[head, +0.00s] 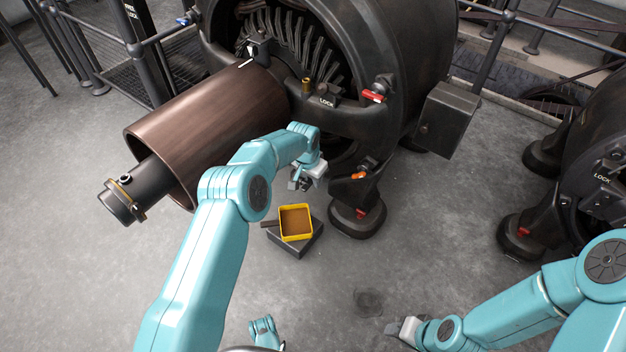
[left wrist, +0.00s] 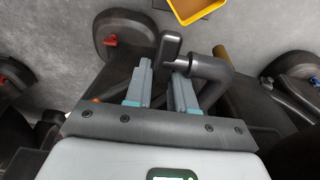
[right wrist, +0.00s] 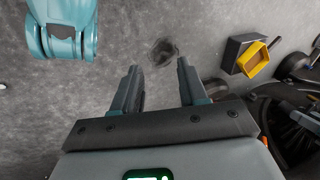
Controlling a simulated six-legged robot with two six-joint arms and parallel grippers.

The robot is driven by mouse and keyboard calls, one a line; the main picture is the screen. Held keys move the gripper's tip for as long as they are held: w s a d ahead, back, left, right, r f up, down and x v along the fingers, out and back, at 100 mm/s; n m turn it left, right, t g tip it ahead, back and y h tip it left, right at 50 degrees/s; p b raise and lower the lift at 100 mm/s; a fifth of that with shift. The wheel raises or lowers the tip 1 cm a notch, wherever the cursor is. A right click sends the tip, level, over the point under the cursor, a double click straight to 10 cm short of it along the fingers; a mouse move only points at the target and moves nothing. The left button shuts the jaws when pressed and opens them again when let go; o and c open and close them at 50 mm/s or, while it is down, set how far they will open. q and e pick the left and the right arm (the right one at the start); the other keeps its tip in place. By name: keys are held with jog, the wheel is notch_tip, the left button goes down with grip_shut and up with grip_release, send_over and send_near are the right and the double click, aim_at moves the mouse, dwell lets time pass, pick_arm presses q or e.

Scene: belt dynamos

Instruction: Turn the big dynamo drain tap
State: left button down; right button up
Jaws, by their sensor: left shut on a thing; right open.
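The big dynamo (head: 400,50) stands at the top middle of the head view. Its drain tap shows in the left wrist view as a dark flat handle (left wrist: 171,44) beside a bent grey pipe (left wrist: 213,68). My left gripper (left wrist: 163,66) is shut on the tap handle, with a finger on either side of it. In the head view my left gripper (head: 303,182) is low at the dynamo's front and hides most of the tap. My right gripper (right wrist: 158,68) is open and empty over bare floor; it also shows at the bottom of the head view (head: 402,329).
A yellow tray (head: 282,224) with brown contents sits on a dark block (head: 300,249) below the left gripper. A brown cylinder (head: 215,115) juts out at left. A dynamo foot (head: 357,219) stands close right. A second dynamo (head: 600,130) is at right.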

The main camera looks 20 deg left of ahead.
aim_at(306, 186)
pick_arm(q)
jog(key=c, duration=1.3)
grip_release()
jog(key=shift+r, duration=0.15)
jog(key=shift+s+r+p, duration=0.1)
jog(key=shift+r+p, duration=0.2)
jog(key=shift+r, duration=0.1)
jog(key=p+v, duration=0.5)
jog(key=v, duration=1)
jog(key=shift+s+r+p, duration=0.1)
jog(key=shift+p, duration=0.3)
pick_arm(e)
notch_tip(306, 186, up, 6)
jog(key=s+a+g, duration=0.1)
jog(key=s, duration=0.1)
jog(key=shift+s, duration=0.35)
